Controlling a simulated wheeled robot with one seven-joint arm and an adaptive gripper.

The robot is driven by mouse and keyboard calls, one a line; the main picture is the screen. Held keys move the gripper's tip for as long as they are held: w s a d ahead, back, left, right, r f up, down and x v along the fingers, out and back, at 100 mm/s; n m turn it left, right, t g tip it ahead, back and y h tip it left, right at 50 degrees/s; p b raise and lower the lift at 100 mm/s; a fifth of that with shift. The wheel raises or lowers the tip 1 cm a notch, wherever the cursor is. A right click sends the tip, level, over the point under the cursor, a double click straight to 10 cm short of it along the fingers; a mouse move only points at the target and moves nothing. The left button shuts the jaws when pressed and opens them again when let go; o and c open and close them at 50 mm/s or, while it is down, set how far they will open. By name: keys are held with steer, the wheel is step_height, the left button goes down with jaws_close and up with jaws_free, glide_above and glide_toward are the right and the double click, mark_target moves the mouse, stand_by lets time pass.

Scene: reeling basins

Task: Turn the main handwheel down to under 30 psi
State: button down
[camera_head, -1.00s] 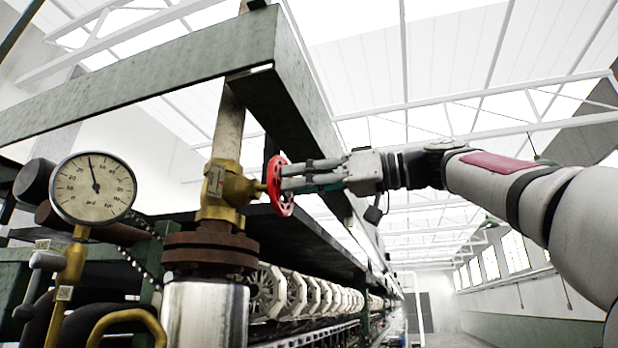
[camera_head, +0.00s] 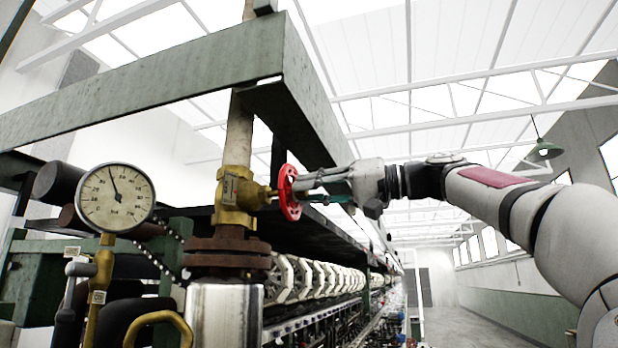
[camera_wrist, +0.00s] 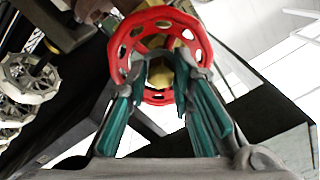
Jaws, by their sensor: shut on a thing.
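The red handwheel (camera_head: 290,207) sits on the stem of a brass valve (camera_head: 236,188), right of a vertical pipe. My gripper (camera_head: 302,186) reaches in from the right and is shut on the wheel. In the wrist view the red wheel (camera_wrist: 202,48) fills the top middle, and the two fingers of my gripper (camera_wrist: 161,66) lie across its lower part, near the hub. The round pressure gauge (camera_head: 130,212) stands at left. Its dark needle points a little left of straight up, near mid-scale; the numerals are too small to read surely.
A row of white reels (camera_head: 310,275) runs back along the machine. The aisle (camera_head: 455,308) at right is open.

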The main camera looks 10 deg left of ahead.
steer(key=m, duration=2.1)
steer(key=c, duration=1.5)
jaws_free()
jaws_close()
steer(key=m, duration=0.7)
jaws_free()
